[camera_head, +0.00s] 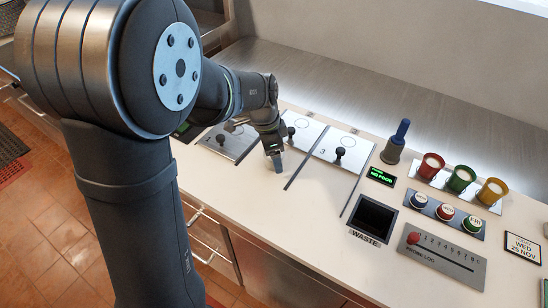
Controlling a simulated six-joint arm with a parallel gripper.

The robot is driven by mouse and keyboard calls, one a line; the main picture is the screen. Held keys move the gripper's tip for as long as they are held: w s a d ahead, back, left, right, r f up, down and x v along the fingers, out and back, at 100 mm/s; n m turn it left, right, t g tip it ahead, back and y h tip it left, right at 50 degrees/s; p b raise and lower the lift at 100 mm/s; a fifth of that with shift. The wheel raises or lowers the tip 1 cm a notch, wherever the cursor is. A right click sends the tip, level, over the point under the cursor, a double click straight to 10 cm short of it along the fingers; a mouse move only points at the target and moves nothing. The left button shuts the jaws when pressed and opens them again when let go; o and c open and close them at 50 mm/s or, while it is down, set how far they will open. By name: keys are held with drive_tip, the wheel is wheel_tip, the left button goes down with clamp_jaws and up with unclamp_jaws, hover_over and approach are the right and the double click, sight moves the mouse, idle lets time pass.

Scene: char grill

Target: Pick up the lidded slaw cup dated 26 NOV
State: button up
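I cannot make out any slaw cup dated 26 NOV in this view. My gripper (277,163) points down at the steel lids in the counter, and it is too small to tell whether its fingers are open or shut. Near it are a steel lid with a dark knob (291,131), another lid marked 3 with a knob (339,153), and a lid at the left (226,144) partly behind my arm. What lies under the lids is hidden.
A square waste opening (373,216), a green-lit display (381,176) and a blue-handled tool (398,137) stand to the right. Red, green and amber cups, small round labelled items (445,211), a numbered slider panel (443,257) and a "WED 25 NOV" card (523,247) lie farther right.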

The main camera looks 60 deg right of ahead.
drive_tip(key=shift+s+f, duration=0.1)
drive_tip(key=shift+f, duration=0.65)
drive_tip(key=c, duration=1.1)
drive_tip(key=shift+d+r, duration=0.1)
drive_tip(key=shift+r, duration=0.05)
